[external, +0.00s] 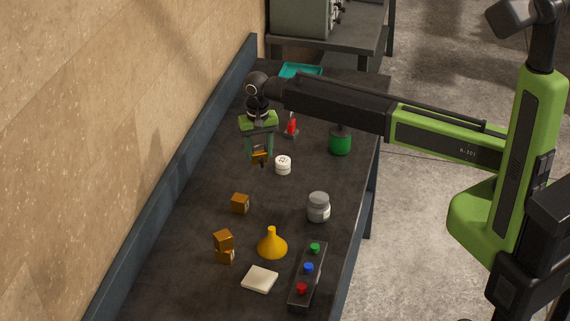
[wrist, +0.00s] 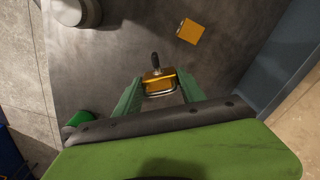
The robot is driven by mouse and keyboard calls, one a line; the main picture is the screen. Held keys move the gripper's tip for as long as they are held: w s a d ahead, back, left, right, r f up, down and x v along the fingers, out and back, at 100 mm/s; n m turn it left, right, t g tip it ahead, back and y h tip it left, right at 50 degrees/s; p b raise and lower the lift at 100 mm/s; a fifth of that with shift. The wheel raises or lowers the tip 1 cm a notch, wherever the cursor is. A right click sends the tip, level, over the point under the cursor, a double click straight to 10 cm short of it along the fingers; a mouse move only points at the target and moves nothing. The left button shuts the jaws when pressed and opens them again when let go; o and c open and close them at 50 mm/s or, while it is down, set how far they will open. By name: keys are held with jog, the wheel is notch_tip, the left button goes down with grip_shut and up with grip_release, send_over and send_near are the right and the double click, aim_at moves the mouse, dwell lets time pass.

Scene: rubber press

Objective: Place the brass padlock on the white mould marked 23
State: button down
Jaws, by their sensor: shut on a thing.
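My gripper (external: 258,158) is shut on the brass padlock (external: 260,154) and holds it above the dark bench. In the wrist view the padlock (wrist: 158,77) sits between the green fingers, with its shackle towards me and a dark narrow piece at its far end. A small white round piece (external: 283,165) with dark marks on top stands just right of the padlock in the external view. A flat white square block (external: 259,280) lies at the front. I cannot read 23 on either white thing, so I cannot tell which is the mould.
A green can (external: 340,142) and a red-topped item (external: 291,127) are behind right. The wall edge runs left.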

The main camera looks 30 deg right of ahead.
jog(key=w+d+r+m+p, duration=0.1)
jog(key=w+d+m, duration=0.2)
jog(key=d, duration=1)
jog(key=w+d+r+m+p, duration=0.1)
jog(key=w+d+m, duration=0.25)
jog(key=d, duration=0.85)
jog(key=b, duration=0.7)
send_over(284, 157)
jog(key=f, duration=0.6)
jog(key=shift+d+f, duration=0.3)
jog(key=shift+f, duration=0.1)
jog(key=shift+a, duration=0.35)
notch_tip(284, 157, down, 4)
jog(key=b, duration=0.4)
jog(key=shift+f+b, duration=0.2)
jog(key=shift+b, duration=0.1)
jog(key=shift+d+r, duration=0.1)
jog(key=shift+r, duration=0.15)
jog(key=shift+f, duration=0.15)
jog(key=c, duration=0.7)
grip_release()
